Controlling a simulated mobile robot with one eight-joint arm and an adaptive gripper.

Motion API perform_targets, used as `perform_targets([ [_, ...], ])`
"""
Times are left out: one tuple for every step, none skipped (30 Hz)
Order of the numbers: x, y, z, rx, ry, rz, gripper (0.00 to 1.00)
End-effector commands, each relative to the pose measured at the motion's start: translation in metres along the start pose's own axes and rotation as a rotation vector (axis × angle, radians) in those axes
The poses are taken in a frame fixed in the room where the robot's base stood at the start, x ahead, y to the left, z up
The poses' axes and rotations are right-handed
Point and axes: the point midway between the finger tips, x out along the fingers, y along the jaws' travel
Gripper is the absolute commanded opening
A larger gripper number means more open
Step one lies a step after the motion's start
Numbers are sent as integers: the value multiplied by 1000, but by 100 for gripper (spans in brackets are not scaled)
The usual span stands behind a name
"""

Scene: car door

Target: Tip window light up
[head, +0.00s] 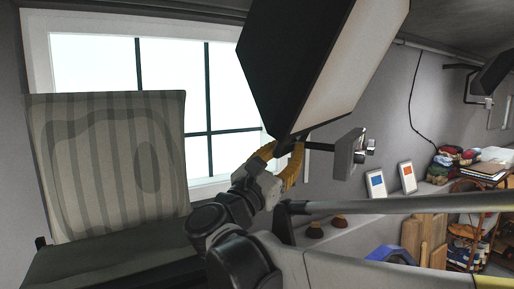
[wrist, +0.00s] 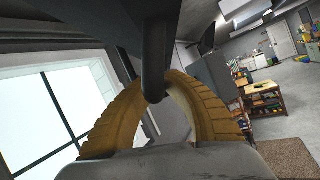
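The window light (head: 300,70) is a large box-shaped lamp at the top middle of the head view, with dark sides and a pale front facing right. It hangs tilted beside the window and joins a grey wall bracket (head: 347,155) by a short dark arm. My gripper (head: 284,150) is at the lamp's lower corner. In the wrist view its yellow fingers (wrist: 158,88) curve around a dark handle (wrist: 156,50) under the lamp and appear closed on it. The exact contact at the fingertips is partly hidden by the handle.
A bright window (head: 170,85) is behind, at left. A striped cushioned panel (head: 110,160) stands in front of it above a dark surface. At right a ledge holds two framed cards (head: 376,184) and folded cloths (head: 455,157). The wrist view shows open floor (wrist: 285,100) at right.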

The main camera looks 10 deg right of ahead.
Motion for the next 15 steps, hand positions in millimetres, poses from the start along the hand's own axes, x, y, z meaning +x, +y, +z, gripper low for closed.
perform_targets([
  [0, 0, 0, -1, -1, 0, 0],
  [0, -1, 0, -3, -1, 1, 0],
  [0, -3, 1, -10, -1, 4, 0],
  [1, -6, 2, -19, -1, 7, 0],
  [2, -10, 3, -31, -1, 12, 0],
  [2, -17, 5, -52, -2, 19, 0],
  [3, -23, 7, -72, -2, 26, 0],
  [4, -29, 8, -92, -2, 34, 0],
  [5, -37, 11, -121, -2, 46, 0],
  [6, -43, 13, -142, -2, 54, 0],
  [7, -49, 16, -163, -2, 62, 0],
  [8, -55, 18, -189, -2, 73, 0],
  [9, -60, 21, -206, -3, 80, 0],
  [10, -64, 22, -222, -3, 88, 0],
  [10, -68, 24, -241, -3, 95, 0],
])
